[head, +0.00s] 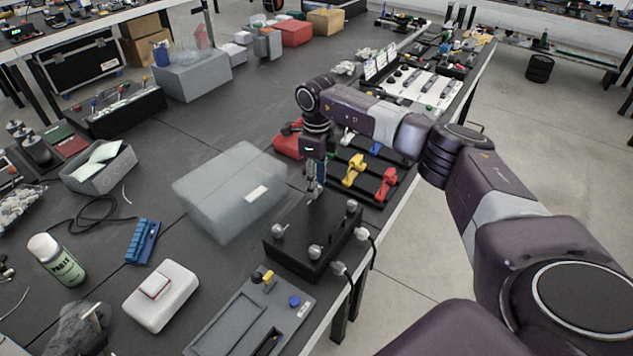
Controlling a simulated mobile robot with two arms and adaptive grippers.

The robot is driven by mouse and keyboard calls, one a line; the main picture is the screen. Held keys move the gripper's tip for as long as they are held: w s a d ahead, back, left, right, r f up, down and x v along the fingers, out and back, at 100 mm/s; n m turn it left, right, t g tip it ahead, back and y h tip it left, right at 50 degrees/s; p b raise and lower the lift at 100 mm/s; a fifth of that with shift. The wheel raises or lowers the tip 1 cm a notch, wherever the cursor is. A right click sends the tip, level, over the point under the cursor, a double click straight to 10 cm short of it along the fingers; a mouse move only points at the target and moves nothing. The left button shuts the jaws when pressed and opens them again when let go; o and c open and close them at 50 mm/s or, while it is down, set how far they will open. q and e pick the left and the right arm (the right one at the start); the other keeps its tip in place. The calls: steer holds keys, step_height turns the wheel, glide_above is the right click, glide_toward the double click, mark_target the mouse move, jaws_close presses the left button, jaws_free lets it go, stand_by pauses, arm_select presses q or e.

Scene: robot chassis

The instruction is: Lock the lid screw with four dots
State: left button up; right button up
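A black box with a flat lid (302,238) stands near the table's front edge. Round silver screws sit at its corners: one at the left (278,230), one at the front (315,251) and one at the right (351,206). Dots on the screws are too small to make out. My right gripper (314,191) points straight down at the lid's far corner and hides what is there. Its fingers look close together, but whether they grip a screw cannot be told. My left gripper is not in view.
A translucent grey box (225,195) stands just left of the black box. A grey panel with a blue button (294,301) lies in front. Red, yellow and blue clamps (355,170) sit behind, close to my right arm.

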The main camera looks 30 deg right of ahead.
step_height(320, 180, up, 12)
stand_by(0.6)
steer(key=shift+f, duration=0.1)
stand_by(0.4)
